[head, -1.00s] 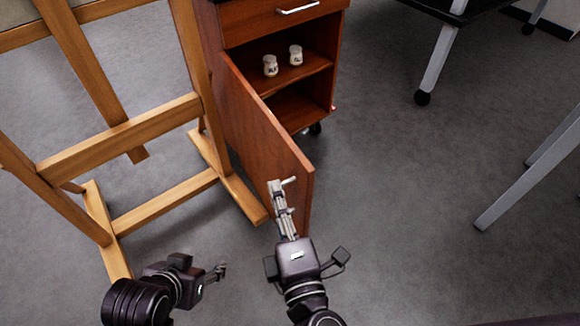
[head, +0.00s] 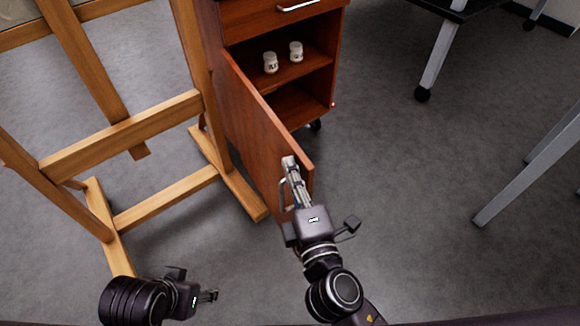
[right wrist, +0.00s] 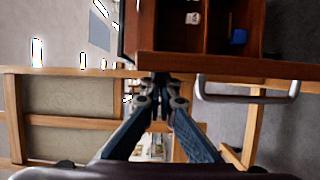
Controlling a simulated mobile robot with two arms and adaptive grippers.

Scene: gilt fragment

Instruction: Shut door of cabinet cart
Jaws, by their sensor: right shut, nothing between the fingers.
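The cabinet cart (head: 278,22) is reddish-brown wood. Its door (head: 262,135) stands wide open, swung out toward me, with a silver handle (head: 284,192) on its left face. My right gripper (head: 289,163) is shut and empty, its tips overlapping the door near its free upper corner. In the right wrist view the fingertips (right wrist: 160,85) are close to the door edge (right wrist: 225,66), beside the handle (right wrist: 250,90). I cannot tell if they touch. My left gripper (head: 210,296) is low at the left, away from the door; its jaws are too small to read.
Two white jars (head: 271,62) (head: 296,51) stand on the cart's shelf. A wooden easel (head: 120,135) stands close to the left of the door. A table leg (head: 440,60) and another grey leg (head: 520,175) are at the right. The floor right of the door is clear.

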